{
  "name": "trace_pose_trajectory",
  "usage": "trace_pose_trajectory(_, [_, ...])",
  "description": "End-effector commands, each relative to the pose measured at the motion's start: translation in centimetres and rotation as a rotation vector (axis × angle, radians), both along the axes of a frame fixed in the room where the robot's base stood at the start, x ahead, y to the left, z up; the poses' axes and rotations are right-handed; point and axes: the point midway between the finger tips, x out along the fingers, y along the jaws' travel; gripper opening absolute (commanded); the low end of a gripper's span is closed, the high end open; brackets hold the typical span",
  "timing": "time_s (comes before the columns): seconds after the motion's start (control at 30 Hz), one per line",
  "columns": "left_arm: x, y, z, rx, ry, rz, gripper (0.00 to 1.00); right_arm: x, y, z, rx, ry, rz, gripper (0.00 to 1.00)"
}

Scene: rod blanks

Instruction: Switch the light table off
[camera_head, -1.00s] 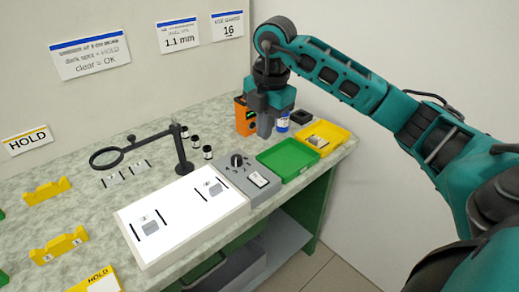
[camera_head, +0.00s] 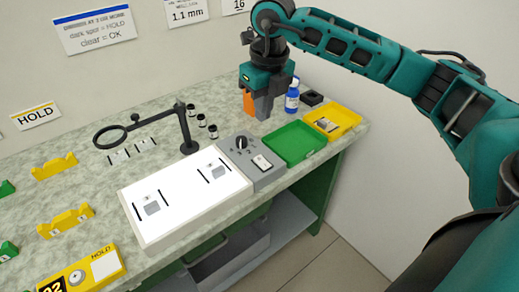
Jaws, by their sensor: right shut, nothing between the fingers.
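The light table (camera_head: 190,228) is a white box on the bench with a bright, lit top. Small grey pieces and dark bars lie on its top. A grey control box (camera_head: 268,181) adjoins its right end, with a black knob (camera_head: 241,143) and a white rocker-like switch (camera_head: 262,162) on its face. My right gripper (camera_head: 262,112) is shut and empty, pointing down above and behind the control box, apart from it. It partly hides an orange device (camera_head: 248,102). My left gripper is out of view.
A green tray (camera_head: 317,149) and a yellow tray (camera_head: 350,119) stand right of the control box. A blue bottle (camera_head: 292,98) is close beside my right gripper. A magnifier stand (camera_head: 187,131) rises behind the light table. Yellow holders (camera_head: 66,221) stand at left.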

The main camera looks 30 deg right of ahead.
Motion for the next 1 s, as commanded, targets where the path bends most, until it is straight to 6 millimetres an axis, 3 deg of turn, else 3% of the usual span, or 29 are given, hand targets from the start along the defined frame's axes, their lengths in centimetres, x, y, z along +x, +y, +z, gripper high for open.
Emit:
trace_pose_trajectory(0.37, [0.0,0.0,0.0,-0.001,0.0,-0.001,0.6,0.1,0.0,-0.7,0.0,0.002,-0.003,0.0])
trace_pose_trajectory(1.0, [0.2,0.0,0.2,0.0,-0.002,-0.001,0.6,1.5,0.1,-12.4,0.0,0.002,-0.004,0.0])
